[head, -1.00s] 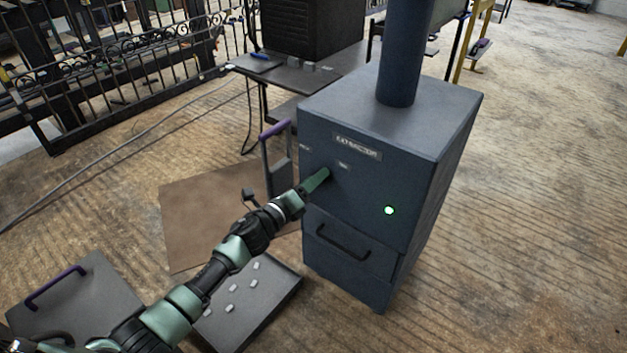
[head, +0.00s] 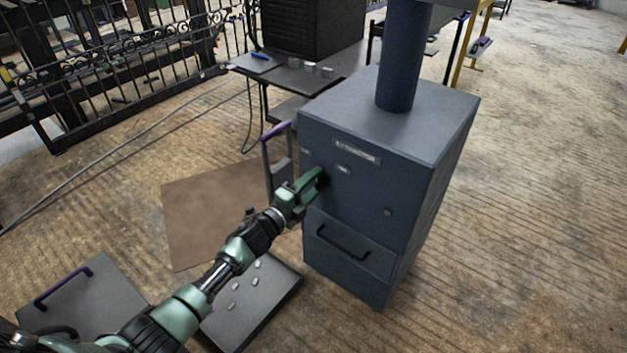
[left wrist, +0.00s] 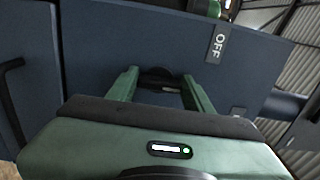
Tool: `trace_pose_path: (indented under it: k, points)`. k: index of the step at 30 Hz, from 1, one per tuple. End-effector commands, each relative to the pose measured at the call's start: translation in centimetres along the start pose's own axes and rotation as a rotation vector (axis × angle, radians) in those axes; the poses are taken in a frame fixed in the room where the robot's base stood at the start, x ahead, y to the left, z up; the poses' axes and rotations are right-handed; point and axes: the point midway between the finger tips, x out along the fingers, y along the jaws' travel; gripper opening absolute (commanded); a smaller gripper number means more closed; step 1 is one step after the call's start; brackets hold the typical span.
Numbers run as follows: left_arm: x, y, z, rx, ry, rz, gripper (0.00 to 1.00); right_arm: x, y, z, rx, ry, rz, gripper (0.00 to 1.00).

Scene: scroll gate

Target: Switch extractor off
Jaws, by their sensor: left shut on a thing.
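The extractor (head: 350,210) is a dark blue cabinet with a label plate and a thick pipe on top. Its round lamp (head: 388,212) is dark. My left gripper (head: 322,177) is at the upper front face, shut on a dark knob. In the left wrist view the two green fingers of the left gripper (left wrist: 160,88) stand either side of the black knob (left wrist: 158,75), and a plate reading OFF (left wrist: 218,43) is beyond it. The gripper hides much of the knob in the head view. My right gripper is not in view.
A drawer handle (head: 342,242) sticks out below the knob. A dark tray (head: 262,310) with several small pale pieces lies on the floor beside the cabinet. A brown sheet (head: 205,215) lies behind my left arm. The floor to the right is clear.

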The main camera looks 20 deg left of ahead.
Motion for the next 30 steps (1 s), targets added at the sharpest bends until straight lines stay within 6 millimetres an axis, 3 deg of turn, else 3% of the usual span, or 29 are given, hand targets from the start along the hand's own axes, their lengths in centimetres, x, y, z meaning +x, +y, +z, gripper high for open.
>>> trace_pose_path:
  k: [3,6,15,30]
  points:
    - [0.0,0.0,0.0,-0.113,0.000,0.003,0.10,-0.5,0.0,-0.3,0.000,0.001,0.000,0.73]
    - [0.0,0.1,0.0,-0.208,0.000,0.003,0.10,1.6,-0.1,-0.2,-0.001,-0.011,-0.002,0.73]
    - [0.0,0.2,0.0,-0.464,-0.001,0.003,0.10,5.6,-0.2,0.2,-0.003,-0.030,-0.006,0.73]
    - [0.0,0.5,-0.1,-0.685,-0.001,0.003,0.10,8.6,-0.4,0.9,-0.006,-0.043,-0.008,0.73]
